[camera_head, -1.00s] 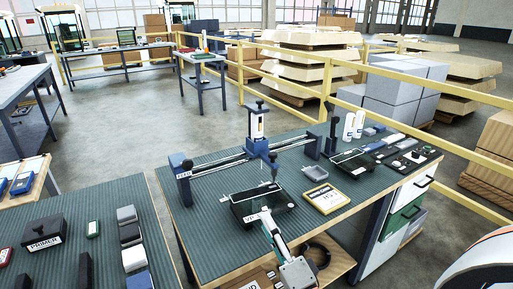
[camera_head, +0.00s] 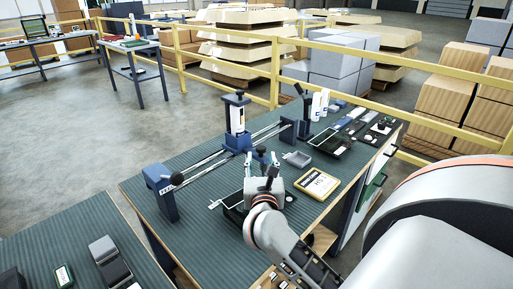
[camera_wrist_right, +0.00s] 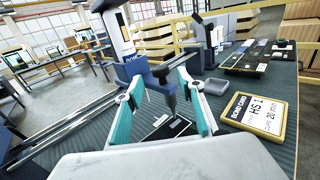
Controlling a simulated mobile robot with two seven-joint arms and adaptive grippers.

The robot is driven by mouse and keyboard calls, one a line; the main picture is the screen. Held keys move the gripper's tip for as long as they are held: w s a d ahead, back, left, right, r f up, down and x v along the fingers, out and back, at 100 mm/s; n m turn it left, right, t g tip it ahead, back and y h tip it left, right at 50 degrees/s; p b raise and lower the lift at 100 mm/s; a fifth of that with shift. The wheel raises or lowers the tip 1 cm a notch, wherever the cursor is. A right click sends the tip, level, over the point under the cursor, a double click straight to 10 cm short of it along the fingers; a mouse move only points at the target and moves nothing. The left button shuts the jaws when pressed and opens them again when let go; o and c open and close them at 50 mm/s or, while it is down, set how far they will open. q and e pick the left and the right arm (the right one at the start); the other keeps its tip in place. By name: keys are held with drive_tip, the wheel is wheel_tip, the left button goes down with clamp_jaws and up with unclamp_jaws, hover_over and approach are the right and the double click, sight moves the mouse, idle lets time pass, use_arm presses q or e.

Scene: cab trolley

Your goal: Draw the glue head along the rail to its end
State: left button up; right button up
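The glue head (camera_head: 237,140) is a blue carriage with an upright white cartridge. It sits around the middle of the twin-rod rail (camera_head: 203,163), which runs between two blue end blocks. A dark knob (camera_head: 261,150) stands at the carriage's front and shows between my fingers in the right wrist view (camera_wrist_right: 165,72). My right gripper (camera_head: 262,160) is at the front of the carriage, its teal fingers (camera_wrist_right: 160,85) apart on either side of the knob. I cannot tell whether they touch it. My left gripper is out of view.
A black tray (camera_head: 232,214) lies under my right gripper, partly hidden. A yellow-framed sign (camera_head: 317,183) and a small grey dish (camera_head: 297,159) lie to its right. Another black tray (camera_head: 330,143) and small items are further right. A yellow railing (camera_head: 277,70) runs behind the bench.

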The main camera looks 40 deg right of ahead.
sight(261, 151)
drive_tip(key=x, duration=0.6)
drive_tip(key=shift+w+d, duration=0.15)
clamp_jaws()
